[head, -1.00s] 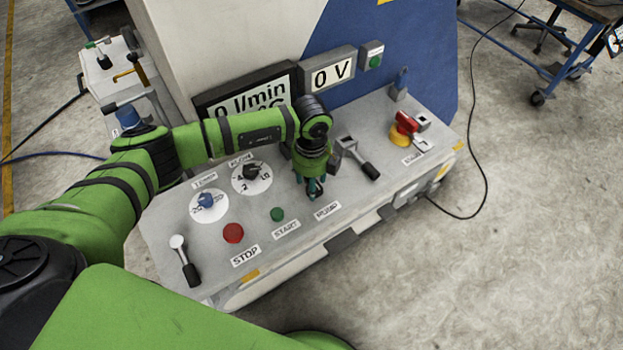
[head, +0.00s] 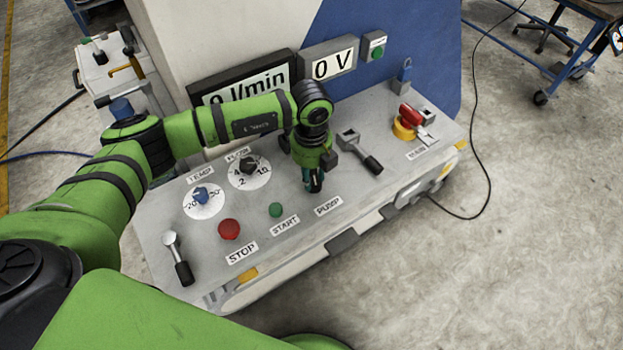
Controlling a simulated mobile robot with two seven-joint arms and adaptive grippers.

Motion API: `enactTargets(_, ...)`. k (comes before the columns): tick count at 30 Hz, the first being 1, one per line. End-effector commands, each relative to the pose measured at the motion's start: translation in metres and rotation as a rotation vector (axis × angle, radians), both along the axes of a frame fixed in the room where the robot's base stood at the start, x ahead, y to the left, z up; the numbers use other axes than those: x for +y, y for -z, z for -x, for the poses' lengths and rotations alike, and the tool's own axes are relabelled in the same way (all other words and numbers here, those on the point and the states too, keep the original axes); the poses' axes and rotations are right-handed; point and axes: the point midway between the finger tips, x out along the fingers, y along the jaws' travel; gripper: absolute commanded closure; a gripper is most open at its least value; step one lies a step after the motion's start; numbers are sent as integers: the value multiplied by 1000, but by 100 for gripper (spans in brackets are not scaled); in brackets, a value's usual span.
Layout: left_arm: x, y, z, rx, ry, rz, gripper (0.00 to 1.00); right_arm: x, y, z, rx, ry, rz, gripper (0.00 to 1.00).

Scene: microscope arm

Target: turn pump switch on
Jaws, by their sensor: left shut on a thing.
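The control panel (head: 300,235) is a grey sloped console with labels. The PUMP label (head: 328,205) is near its front edge, right of the START label. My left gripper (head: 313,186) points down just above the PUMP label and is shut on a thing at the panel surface. The pump switch itself is hidden by the gripper, so its position cannot be told. My right gripper is not in view.
A red STOP button (head: 229,229), green START button (head: 276,210), blue TEMP knob (head: 201,195) and black knob (head: 249,165) lie left. A black-handled lever (head: 362,152) and red-yellow switch (head: 407,122) lie right. Displays (head: 328,65) read "0 V" and "0 l/min".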

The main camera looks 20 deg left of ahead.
Motion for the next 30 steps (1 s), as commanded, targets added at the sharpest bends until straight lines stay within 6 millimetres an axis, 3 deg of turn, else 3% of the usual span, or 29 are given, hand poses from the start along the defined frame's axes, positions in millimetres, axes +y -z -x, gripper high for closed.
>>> enactTargets(1,0,6,-1,-2,44,0,100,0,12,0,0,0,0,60)
enactTargets(30,0,5,-6,-2,943,-1,100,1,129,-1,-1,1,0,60)
